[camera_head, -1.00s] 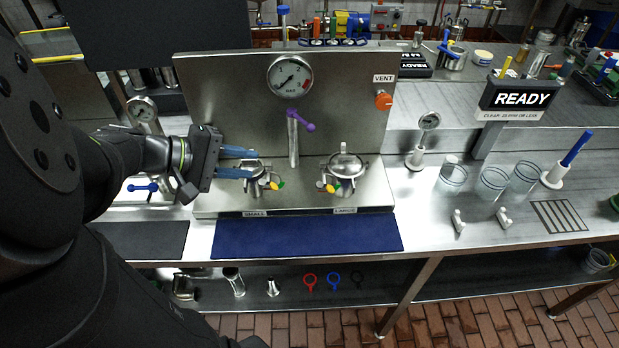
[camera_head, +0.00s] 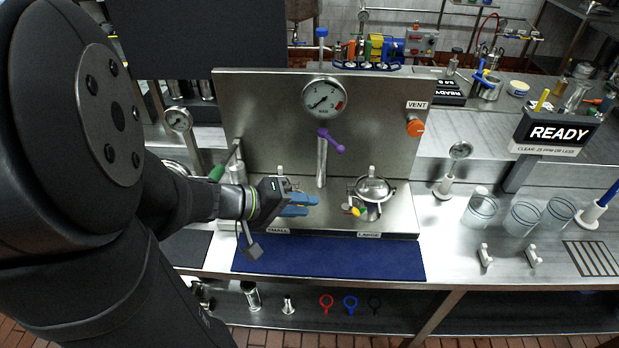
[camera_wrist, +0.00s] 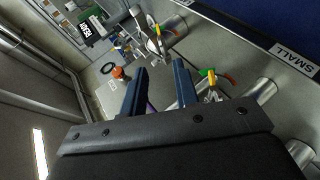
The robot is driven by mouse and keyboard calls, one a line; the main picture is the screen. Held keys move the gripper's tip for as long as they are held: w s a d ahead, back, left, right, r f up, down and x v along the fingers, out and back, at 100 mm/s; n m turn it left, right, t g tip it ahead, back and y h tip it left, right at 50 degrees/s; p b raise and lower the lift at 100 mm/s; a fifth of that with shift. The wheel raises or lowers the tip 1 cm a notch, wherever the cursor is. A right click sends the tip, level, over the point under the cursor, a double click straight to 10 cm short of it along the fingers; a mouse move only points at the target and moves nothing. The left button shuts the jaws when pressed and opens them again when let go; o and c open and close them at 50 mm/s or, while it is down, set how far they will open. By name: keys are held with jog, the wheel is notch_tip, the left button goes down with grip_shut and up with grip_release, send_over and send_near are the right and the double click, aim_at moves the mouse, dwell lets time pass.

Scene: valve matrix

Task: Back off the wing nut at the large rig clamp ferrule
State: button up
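The large rig clamp ferrule (camera_head: 372,190) stands at the right of the steel rig, behind the LARGE label, with a yellow wing nut (camera_head: 356,211) at its front left. In the wrist view, the large clamp (camera_wrist: 153,44) lies beyond the fingertips, with a green and yellow piece on it. My gripper (camera_head: 311,205) is in front of the small clamp, left of the large one and apart from it. In the wrist view, my gripper (camera_wrist: 161,67) has its two blue fingers spread, with nothing held between them. The small clamp's green and yellow wing nut (camera_wrist: 210,78) is right of the fingers.
A purple-handled lever (camera_head: 331,141) stands between the clamps, under the gauge (camera_head: 324,96). An orange vent knob (camera_head: 415,127) is on the panel's right. A blue mat (camera_head: 330,260) lies clear in front. Clear cups (camera_head: 480,210) stand to the right.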

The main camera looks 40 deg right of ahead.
aim_at(343, 207)
jog(key=x, duration=1.1)
jog(key=shift+s+d+f, duration=0.15)
jog(key=shift+d, duration=0.05)
grip_shut()
